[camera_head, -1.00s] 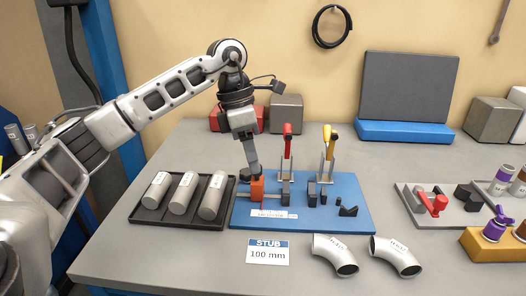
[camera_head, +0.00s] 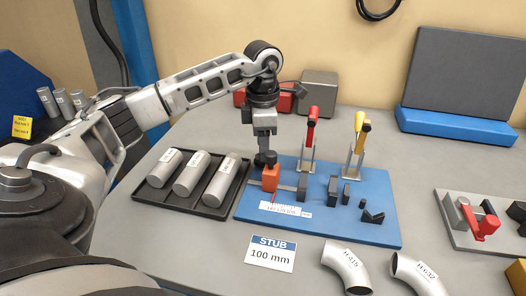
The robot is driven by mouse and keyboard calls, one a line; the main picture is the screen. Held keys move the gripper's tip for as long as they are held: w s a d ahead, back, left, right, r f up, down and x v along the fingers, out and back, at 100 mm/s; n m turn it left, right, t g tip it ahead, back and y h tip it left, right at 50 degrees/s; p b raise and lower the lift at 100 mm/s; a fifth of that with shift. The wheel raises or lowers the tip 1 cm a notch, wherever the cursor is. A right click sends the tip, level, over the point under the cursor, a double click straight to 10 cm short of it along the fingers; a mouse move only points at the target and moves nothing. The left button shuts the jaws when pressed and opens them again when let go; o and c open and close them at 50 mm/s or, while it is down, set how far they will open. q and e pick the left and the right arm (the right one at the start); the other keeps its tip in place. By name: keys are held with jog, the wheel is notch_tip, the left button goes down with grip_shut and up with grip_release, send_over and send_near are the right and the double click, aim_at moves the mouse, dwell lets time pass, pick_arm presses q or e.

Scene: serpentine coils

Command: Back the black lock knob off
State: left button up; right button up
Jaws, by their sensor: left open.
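The orange block (camera_head: 271,179) stands at the left of the blue fixture board (camera_head: 375,232), on a grey rail. A small black knob-like shape (camera_head: 267,158) shows just behind its top; I take it for the lock knob, partly hidden by the gripper. My left gripper (camera_head: 264,150) points down from above, directly over this shape, with its jaws open. I cannot tell whether the fingers touch the knob. My right gripper is not in view.
A red-handled clamp (camera_head: 311,130) and a yellow-handled clamp (camera_head: 358,135) rise on the board, with dark blocks before them. A black tray (camera_head: 180,205) with three grey tubes lies left. Two pipe elbows lie in front, near a "STUB 100 mm" card (camera_head: 270,253).

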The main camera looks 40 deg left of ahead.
pick_arm(q)
jog(key=shift+f, duration=1.45)
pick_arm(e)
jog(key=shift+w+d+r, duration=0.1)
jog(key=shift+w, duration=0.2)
pick_arm(q)
jog(key=c, duration=0.7)
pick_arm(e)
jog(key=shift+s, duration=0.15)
